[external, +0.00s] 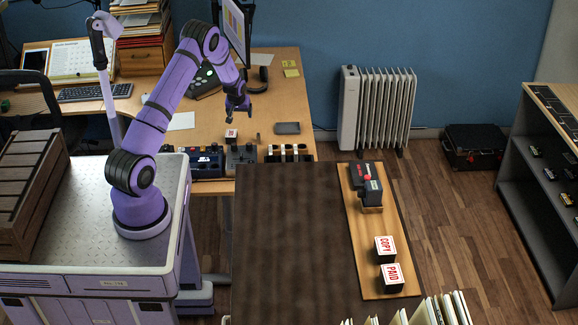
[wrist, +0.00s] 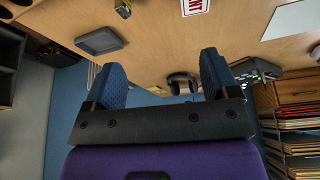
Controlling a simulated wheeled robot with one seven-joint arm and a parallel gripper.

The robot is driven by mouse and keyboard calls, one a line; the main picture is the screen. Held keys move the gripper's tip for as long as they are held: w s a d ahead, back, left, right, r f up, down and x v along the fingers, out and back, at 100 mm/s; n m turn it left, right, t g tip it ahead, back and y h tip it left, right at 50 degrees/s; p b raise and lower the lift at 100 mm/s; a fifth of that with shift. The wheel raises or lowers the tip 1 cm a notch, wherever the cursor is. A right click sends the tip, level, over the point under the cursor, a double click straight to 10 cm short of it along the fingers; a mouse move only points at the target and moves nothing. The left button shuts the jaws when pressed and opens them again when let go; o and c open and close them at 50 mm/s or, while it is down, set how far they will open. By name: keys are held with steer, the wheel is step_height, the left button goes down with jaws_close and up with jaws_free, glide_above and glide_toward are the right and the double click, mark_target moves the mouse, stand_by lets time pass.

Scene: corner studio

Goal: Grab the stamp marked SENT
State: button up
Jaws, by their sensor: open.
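A stamp with red lettering on a white top (external: 231,133) stands on the wooden desk, just below my gripper in the external view. My gripper (external: 239,113) is open and empty above the desk, apart from the stamp. Its two blue fingers (wrist: 165,80) stand wide apart in the wrist view. Two other stamps, COPY (external: 385,246) and PAID (external: 391,275), stand on a wooden board on the nearer dark table.
A dark device with knobs (external: 241,156) and a rack of dark round items (external: 289,153) stand along the desk's front edge. A grey tray (external: 287,128) lies right of the stamp; it also shows in the wrist view (wrist: 100,41). A monitor (external: 236,27) stands behind my arm.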

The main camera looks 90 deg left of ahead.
glide_toward(231, 133)
steer(key=w, duration=0.2)
steer(key=shift+n, duration=0.4)
steer(key=x, duration=0.2)
steer(key=s+x, duration=0.1)
steer(key=x, duration=0.2)
steer(key=shift+a+f, duration=0.2)
steer(key=f, duration=0.2)
steer(key=a+f, duration=0.1)
steer(key=shift+s+a+f, duration=0.1)
steer(key=shift+s+f, duration=0.25)
steer(key=shift+f, duration=0.05)
steer(key=shift+a+f, duration=0.2)
steer(key=shift+f, duration=0.3)
steer(key=shift+c, duration=0.5)
steer(key=c, duration=0.9)
